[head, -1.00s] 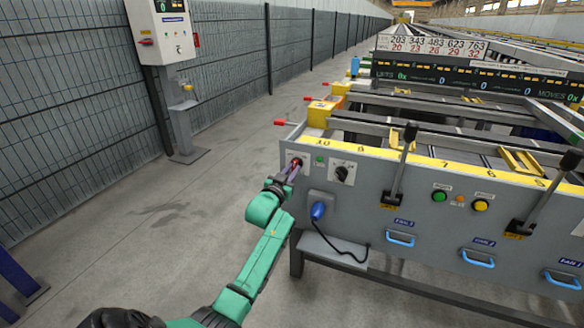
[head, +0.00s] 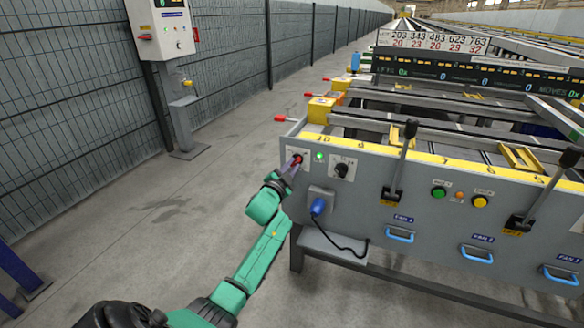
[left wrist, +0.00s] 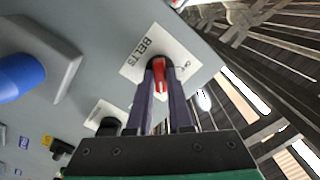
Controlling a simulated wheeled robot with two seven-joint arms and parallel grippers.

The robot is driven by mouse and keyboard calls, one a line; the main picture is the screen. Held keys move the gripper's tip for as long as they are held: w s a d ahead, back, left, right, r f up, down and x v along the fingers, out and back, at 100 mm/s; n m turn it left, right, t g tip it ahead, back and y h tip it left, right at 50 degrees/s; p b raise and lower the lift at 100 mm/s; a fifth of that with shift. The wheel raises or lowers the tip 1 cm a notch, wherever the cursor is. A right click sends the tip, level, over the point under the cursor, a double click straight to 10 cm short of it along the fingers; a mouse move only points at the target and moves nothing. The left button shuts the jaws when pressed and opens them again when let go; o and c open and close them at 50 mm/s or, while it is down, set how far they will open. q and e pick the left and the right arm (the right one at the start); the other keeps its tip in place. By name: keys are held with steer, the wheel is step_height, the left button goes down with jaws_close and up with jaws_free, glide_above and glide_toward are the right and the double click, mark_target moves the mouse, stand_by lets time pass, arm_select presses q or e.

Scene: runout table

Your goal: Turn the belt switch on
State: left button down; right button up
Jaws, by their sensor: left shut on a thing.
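The belt switch (head: 298,158) is a red knob on a white plate at the left end of the grey panel. In the left wrist view the plate (left wrist: 138,59) reads BELTS, and the red knob (left wrist: 161,76) sits between two dark fingers. My left gripper (head: 293,167) is shut on the knob, and its fingers partly hide it and the plate's markings. A small green lamp (head: 320,156) just right of the switch is lit bright. My right gripper is in neither view.
A black rotary knob (head: 342,170) is right of the lamp, with a blue plug (head: 318,206) below. Levers (head: 400,160), push buttons (head: 439,193) and blue handles (head: 400,235) continue along the panel. Open floor lies left, up to a mesh fence (head: 235,50) and control post (head: 184,125).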

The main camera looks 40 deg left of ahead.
arm_select(q)
steer(key=shift+f, duration=0.15)
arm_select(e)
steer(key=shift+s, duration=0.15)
arm_select(q)
steer(key=c, duration=0.9)
jaws_free()
steer(key=shift+o, duration=0.4)
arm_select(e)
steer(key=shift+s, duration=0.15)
arm_select(q)
steer(key=shift+s, duration=0.25)
steer(key=p+v, duration=0.2)
steer(key=v, duration=1.2)
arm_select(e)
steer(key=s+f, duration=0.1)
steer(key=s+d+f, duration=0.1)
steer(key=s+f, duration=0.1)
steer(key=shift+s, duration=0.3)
arm_select(q)
steer(key=shift+d, duration=0.1)
